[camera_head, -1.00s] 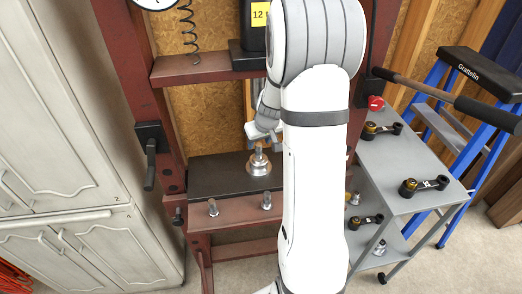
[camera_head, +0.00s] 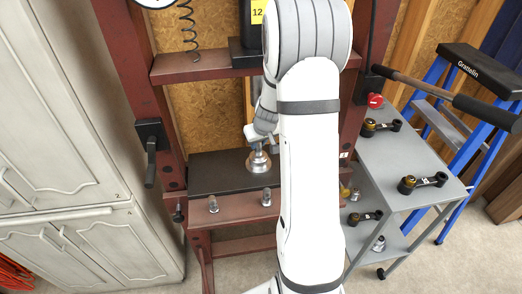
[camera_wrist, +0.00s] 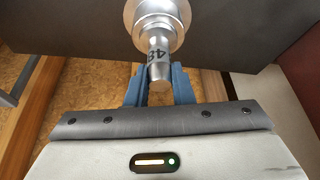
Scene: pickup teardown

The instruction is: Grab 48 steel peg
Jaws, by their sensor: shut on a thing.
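The steel peg (camera_wrist: 158,45), marked 48, is a shiny stepped pin on a wider round steel piece (camera_wrist: 157,14). In the head view the peg and the round steel piece (camera_head: 259,163) stand on the dark plate (camera_head: 215,178) of the red press. My gripper (camera_wrist: 158,72) has its two blue fingers on either side of the peg's narrow end and is shut on it. In the head view my gripper (camera_head: 257,140) is just above the round piece, and the fingertips are hard to see.
Red posts (camera_head: 128,65) flank the plate. A grey cart (camera_head: 385,165) with black-handled parts is at right, beside a blue ladder (camera_head: 470,150). Pale cabinets (camera_head: 60,120) are at left.

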